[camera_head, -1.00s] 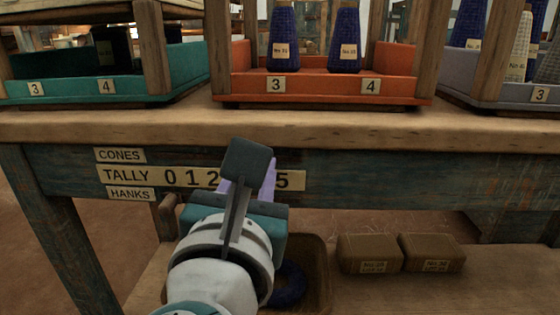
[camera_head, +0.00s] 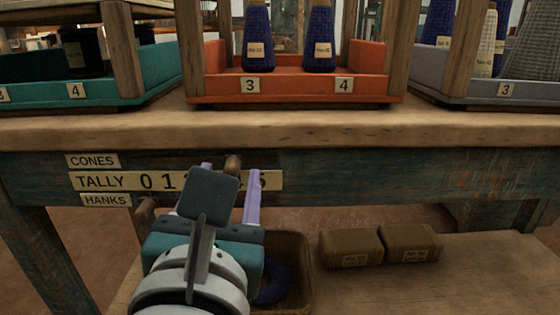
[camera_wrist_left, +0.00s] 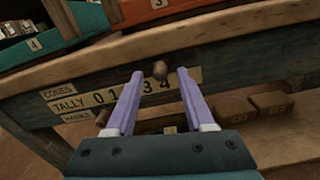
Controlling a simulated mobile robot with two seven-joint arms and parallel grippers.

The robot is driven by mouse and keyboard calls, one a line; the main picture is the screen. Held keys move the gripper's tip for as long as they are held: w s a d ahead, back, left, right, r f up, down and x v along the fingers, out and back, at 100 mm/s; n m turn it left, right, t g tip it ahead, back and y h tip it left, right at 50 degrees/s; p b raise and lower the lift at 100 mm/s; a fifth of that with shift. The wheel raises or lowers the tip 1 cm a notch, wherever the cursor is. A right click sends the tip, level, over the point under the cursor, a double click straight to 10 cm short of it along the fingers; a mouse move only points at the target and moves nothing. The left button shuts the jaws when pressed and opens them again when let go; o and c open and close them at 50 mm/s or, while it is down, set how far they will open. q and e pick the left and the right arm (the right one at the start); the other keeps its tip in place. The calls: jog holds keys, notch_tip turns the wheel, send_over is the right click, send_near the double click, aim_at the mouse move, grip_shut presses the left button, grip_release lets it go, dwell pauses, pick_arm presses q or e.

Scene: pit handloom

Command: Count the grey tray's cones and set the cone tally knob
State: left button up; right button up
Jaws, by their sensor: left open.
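The grey tray (camera_head: 452,89) stands at the right on the bench top in the head view, cut off by the frame edge. It holds blue, white and grey cones (camera_head: 438,25), partly behind a wooden post. The tally scale (camera_head: 100,181) is a pale numbered strip on the bench front, between CONES and HANKS labels. The cone tally knob (camera_head: 232,164), wooden, sticks out above the strip; in the left wrist view (camera_wrist_left: 160,70) it lies above the 3 and 4, between the fingertips. My left gripper (camera_head: 229,170) is open in front of the strip and hides some digits. My right gripper is out of view.
A second wooden knob (camera_head: 145,208) is by the HANKS label. An orange tray (camera_head: 295,88) with blue cones and a teal tray (camera_head: 150,75) stand on the bench. Below are a brown bin (camera_head: 303,275) with a dark blue ring and two brown packages (camera_head: 350,246).

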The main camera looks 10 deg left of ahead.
pick_arm(q)
jog(key=v, duration=0.7)
jog(key=shift+s+p, duration=0.25)
jog(key=shift+p, duration=0.2)
jog(key=s+a+r+n+g+y+p, duration=0.35)
jog(key=a+r+n+g+p, duration=0.35)
jog(key=a+r+n+p, duration=0.7)
jog(key=s+d+r+n+g+h+p, duration=0.4)
jog(key=s+r+n+p, duration=0.35)
jog(key=n+p, duration=0.8)
jog(key=s+d+r+n+g+h+p, duration=0.1)
jog(key=s+r+n+g+h+p, duration=0.1)
jog(key=r+p, duration=0.65)
jog(key=s+d+r+n+g+h+p, duration=0.1)
jog(key=s+r+n+h+p, duration=0.1)
jog(key=r+p, duration=0.6)
notch_tip(320, 180, up, 31)
jog(key=p, duration=3.3)
jog(key=shift+d, duration=0.25)
